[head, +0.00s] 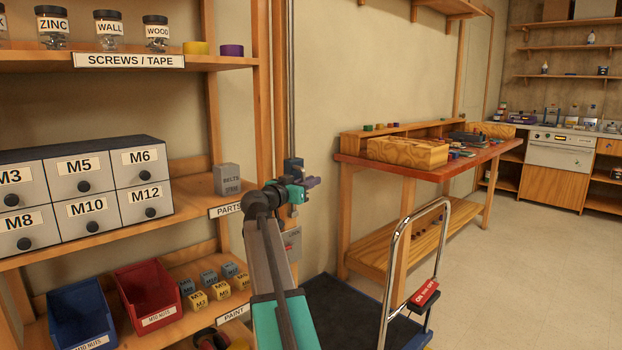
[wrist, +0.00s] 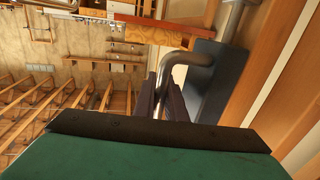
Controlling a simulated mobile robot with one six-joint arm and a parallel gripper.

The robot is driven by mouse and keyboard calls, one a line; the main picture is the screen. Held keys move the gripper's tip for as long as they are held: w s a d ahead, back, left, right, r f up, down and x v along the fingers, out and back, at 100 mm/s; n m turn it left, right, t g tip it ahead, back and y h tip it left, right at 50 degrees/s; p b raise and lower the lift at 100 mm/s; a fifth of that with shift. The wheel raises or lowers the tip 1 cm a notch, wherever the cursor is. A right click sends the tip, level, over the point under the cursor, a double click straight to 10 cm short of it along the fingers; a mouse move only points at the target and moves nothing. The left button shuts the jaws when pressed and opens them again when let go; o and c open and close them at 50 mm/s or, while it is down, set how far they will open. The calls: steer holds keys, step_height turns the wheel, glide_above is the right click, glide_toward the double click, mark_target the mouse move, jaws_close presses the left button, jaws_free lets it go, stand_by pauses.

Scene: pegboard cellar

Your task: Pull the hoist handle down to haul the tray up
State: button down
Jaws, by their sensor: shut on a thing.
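The hoist handle (wrist: 188,60) is a grey bent metal bar in the wrist view, joined to a flat blue-grey plate (wrist: 213,85). My gripper (wrist: 170,100) is shut on the bar, with its dark fingers on either side of it. In the head view my gripper (head: 306,183) is at a blue-grey block (head: 292,165) on a thin upright rail (head: 291,80) against the wall. The handle itself is mostly hidden there by my gripper. I cannot make out the hoist tray in either view.
Shelving with labelled drawers (head: 86,185), a red bin (head: 148,290) and a blue bin (head: 80,318) stands close on the left. A grey box (head: 227,179) sits near the shelf edge. A hand trolley (head: 390,270) and a red-topped workbench (head: 430,178) stand right. Open floor (head: 530,265) lies beyond.

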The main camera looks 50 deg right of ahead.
steer(key=shift+s+f+b, duration=0.1)
steer(key=shift+f+b, duration=0.45)
steer(key=shift+f, duration=0.9)
steer(key=c, duration=1.8)
jaws_free()
steer(key=a+p, duration=0.1)
steer(key=a, duration=0.3)
steer(key=s+a+p, duration=0.1)
steer(key=a, duration=0.8)
steer(key=shift+s+a+p, duration=0.3)
steer(key=shift+a+p, duration=0.1)
